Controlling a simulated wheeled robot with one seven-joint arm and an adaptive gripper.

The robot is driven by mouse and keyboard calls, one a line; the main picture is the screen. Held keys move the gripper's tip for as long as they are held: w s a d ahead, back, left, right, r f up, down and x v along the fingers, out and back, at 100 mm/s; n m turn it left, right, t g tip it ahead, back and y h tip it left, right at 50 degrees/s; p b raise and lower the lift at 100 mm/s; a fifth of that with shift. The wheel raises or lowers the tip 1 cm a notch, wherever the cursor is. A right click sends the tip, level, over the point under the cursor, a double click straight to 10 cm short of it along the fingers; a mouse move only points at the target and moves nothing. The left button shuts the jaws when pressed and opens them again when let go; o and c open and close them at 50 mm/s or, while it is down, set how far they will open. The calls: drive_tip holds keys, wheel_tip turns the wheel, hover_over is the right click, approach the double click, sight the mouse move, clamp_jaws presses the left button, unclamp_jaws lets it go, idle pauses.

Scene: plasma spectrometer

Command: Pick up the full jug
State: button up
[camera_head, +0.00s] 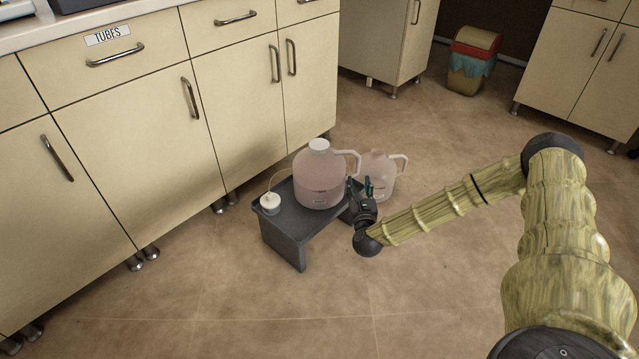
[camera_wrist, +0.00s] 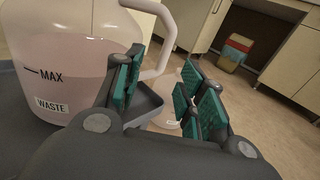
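The full jug (camera_head: 318,185) is a translucent jug with pink liquid, a white cap and a side handle. It stands upright on a low dark stand (camera_head: 285,222). In the wrist view the jug (camera_wrist: 75,70) fills the left side, with a WASTE label and liquid above the MAX line. Its handle (camera_wrist: 168,30) shows beyond and between my fingers.
A second pale jug (camera_head: 379,178) stands on the floor behind the stand, partly hidden by my gripper. A small white cap with a thin tube (camera_head: 270,203) sits at the stand's left corner. Cabinets (camera_head: 150,120) line the left. A bin (camera_head: 470,65) stands far back. Front floor is clear.

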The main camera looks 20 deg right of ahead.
sight(358, 166)
drive_tip(key=b+x, duration=0.1)
drive_tip(key=x, duration=0.4)
drive_tip(key=shift+w+d, duration=0.15)
drive_tip(key=shift+d, duration=0.1)
drive_tip(key=shift+b+x, duration=1.55)
drive_tip(key=shift+x, duration=1.2)
drive_tip(key=shift+d+r, duration=0.15)
clamp_jaws()
drive_tip(key=shift+r, duration=0.25)
